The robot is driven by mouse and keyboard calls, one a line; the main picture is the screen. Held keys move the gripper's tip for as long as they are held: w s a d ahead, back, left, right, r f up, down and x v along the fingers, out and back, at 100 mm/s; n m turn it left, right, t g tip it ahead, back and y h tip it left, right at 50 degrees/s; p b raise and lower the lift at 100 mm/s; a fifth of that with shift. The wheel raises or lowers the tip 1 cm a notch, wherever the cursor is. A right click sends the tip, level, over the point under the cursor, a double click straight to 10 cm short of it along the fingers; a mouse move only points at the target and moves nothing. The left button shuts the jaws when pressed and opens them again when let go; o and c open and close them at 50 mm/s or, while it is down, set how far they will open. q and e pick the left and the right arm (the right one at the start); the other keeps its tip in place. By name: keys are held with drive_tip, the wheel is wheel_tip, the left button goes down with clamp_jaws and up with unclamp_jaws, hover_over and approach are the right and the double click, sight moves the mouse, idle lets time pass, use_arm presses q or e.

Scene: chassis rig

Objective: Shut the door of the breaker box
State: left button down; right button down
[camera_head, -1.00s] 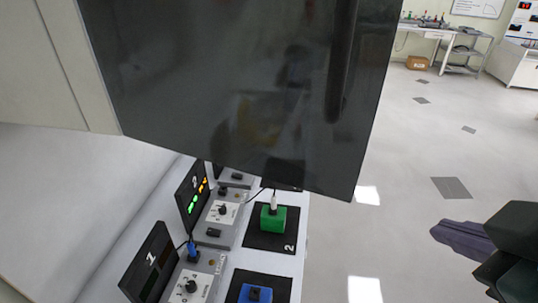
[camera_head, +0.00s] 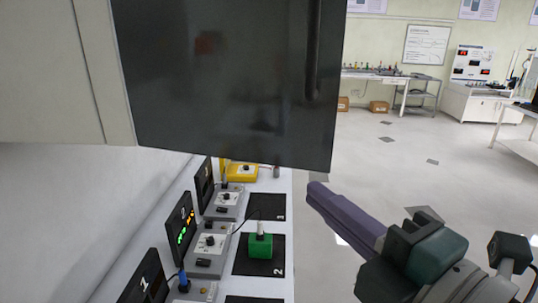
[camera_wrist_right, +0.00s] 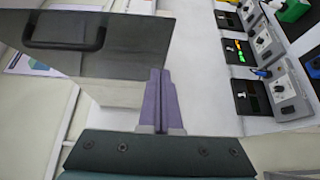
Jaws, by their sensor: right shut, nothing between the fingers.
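The breaker box (camera_head: 50,75) is a pale cabinet at the upper left of the head view. Its dark, glossy door (camera_head: 220,90) stands open, attached at the left edge. A black vertical handle (camera_head: 314,50) is near its free edge. In the right wrist view the door (camera_wrist_right: 130,45) fills the upper left, with its handle (camera_wrist_right: 66,44) facing the camera. My right gripper (camera_head: 314,192) has purple fingers shut with nothing between them. It is just below the door's lower free corner in the head view; I cannot tell whether they touch. My left gripper is not in view.
Below the door is a white bench with numbered modules, including a green block (camera_head: 260,246) on a black pad and a yellow unit (camera_head: 240,172). Open floor (camera_head: 400,180) lies to the right. A far table (camera_head: 375,75) and cabinets stand at the back.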

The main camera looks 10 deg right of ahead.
sight(296, 159)
drive_tip(key=w, duration=0.5)
drive_tip(key=shift+w+d, duration=0.55)
drive_tip(key=shift+w, duration=0.15)
